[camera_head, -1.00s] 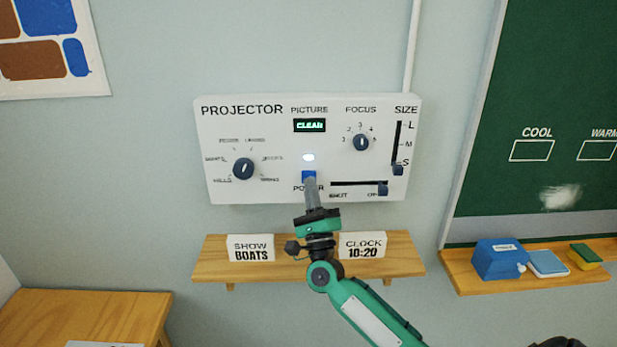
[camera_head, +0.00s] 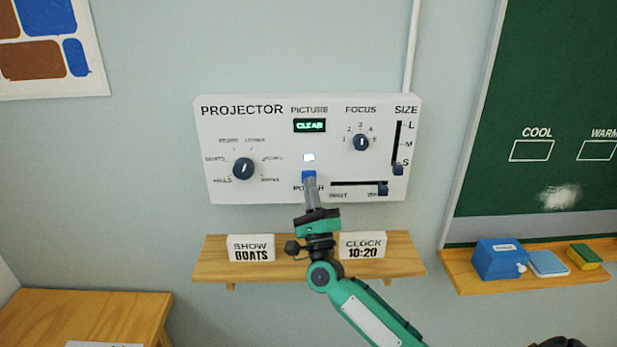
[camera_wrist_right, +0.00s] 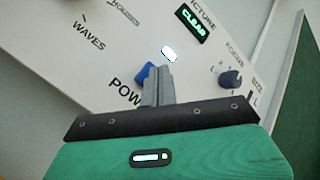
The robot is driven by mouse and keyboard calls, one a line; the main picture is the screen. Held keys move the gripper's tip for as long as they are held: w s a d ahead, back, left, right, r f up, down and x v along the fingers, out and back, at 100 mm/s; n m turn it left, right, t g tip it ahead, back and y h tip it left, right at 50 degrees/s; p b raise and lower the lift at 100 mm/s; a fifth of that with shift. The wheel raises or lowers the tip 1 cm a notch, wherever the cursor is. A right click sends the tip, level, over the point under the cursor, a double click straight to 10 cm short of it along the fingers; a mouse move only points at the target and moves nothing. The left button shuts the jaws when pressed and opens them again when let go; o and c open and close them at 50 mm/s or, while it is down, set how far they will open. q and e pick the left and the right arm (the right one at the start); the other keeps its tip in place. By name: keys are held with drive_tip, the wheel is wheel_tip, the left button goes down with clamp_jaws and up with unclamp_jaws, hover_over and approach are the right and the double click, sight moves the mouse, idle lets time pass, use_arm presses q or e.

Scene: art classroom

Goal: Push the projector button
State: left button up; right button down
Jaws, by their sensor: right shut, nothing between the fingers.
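The white projector panel (camera_head: 270,120) is on the wall. Its blue power button (camera_head: 308,175) sits above the POWER label, under a lit white lamp (camera_head: 308,157). A small screen (camera_head: 309,125) reads CLEAR in green. My right gripper (camera_head: 310,184) is shut and empty, its fingertips at the lower part of the button. In the right wrist view the fingertips (camera_wrist_right: 158,72) are beside the blue button (camera_wrist_right: 143,73) and partly hide it; whether they touch it I cannot tell. The lamp also shows there (camera_wrist_right: 168,53). My left gripper is not in view.
The panel also has a picture dial (camera_head: 243,168), a focus knob (camera_head: 361,143), a size slider (camera_head: 398,168) and a horizontal slider (camera_head: 383,188). A wooden shelf (camera_head: 210,265) below holds SHOW BOATS (camera_head: 251,248) and CLOCK 10:20 (camera_head: 362,246) signs. A chalkboard (camera_head: 560,90) is at right.

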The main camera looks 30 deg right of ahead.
drive_tip(key=shift+w+d, duration=0.1)
drive_tip(key=shift+w, duration=0.05)
drive_tip(key=shift+w+d, duration=0.15)
drive_tip(key=shift+w, duration=0.05)
idle(0.3)
drive_tip(key=shift+s, duration=0.1)
drive_tip(key=shift+s+a, duration=0.2)
drive_tip(key=shift+s, duration=0.05)
idle(0.4)
drive_tip(key=s+a, duration=0.3)
drive_tip(key=s, duration=0.2)
drive_tip(key=shift+p, duration=0.4)
drive_tip(key=shift+a, duration=0.15)
